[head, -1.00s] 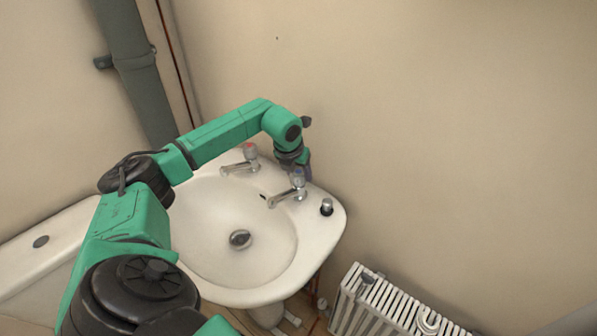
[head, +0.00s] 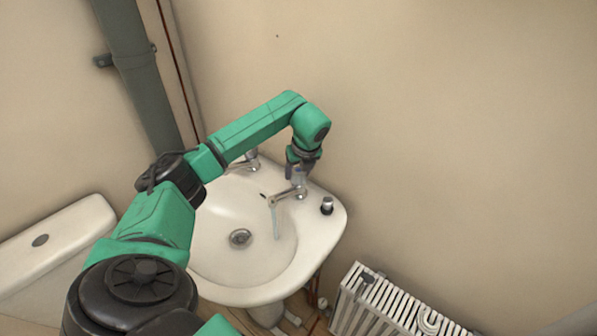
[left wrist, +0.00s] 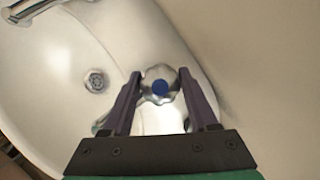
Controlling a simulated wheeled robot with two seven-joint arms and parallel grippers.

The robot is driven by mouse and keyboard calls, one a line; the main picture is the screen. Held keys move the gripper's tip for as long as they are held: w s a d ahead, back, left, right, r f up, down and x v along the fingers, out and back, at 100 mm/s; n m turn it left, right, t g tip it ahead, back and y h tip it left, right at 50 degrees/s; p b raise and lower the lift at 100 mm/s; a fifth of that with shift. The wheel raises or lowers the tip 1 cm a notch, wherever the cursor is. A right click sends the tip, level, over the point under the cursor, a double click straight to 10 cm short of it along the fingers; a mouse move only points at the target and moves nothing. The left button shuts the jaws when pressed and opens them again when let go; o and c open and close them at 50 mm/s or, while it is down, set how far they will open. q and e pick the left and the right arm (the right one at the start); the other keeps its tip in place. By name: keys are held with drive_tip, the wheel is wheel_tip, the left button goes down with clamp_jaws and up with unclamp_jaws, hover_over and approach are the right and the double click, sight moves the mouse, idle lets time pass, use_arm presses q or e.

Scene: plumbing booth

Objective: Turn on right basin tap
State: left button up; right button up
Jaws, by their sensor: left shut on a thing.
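The right basin tap (head: 287,196) is chrome and stands at the basin's back right. Its handle has a blue centre cap (left wrist: 160,87) in the left wrist view. My left gripper (head: 298,174) comes down on the handle from above. In the left wrist view its dark fingers (left wrist: 161,76) stand on both sides of the handle, shut on it. My right gripper is not in view.
The left tap (head: 247,162) is partly hidden behind my left arm. A small dark-and-chrome fitting (head: 327,205) stands on the basin's right rim. The wall is close behind the basin. A white radiator (head: 385,305) is at lower right, and a cistern (head: 50,240) at left.

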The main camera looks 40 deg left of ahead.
use_arm(q)
drive_tip(key=shift+w+a+r, duration=0.1)
drive_tip(key=shift+r, duration=0.15)
idle(0.3)
drive_tip(key=o, duration=1.4)
drive_tip(key=shift+f, duration=0.1)
drive_tip(key=v, duration=1.4)
drive_tip(key=shift+d+r+p, duration=0.2)
drive_tip(key=shift+d+p, duration=0.1)
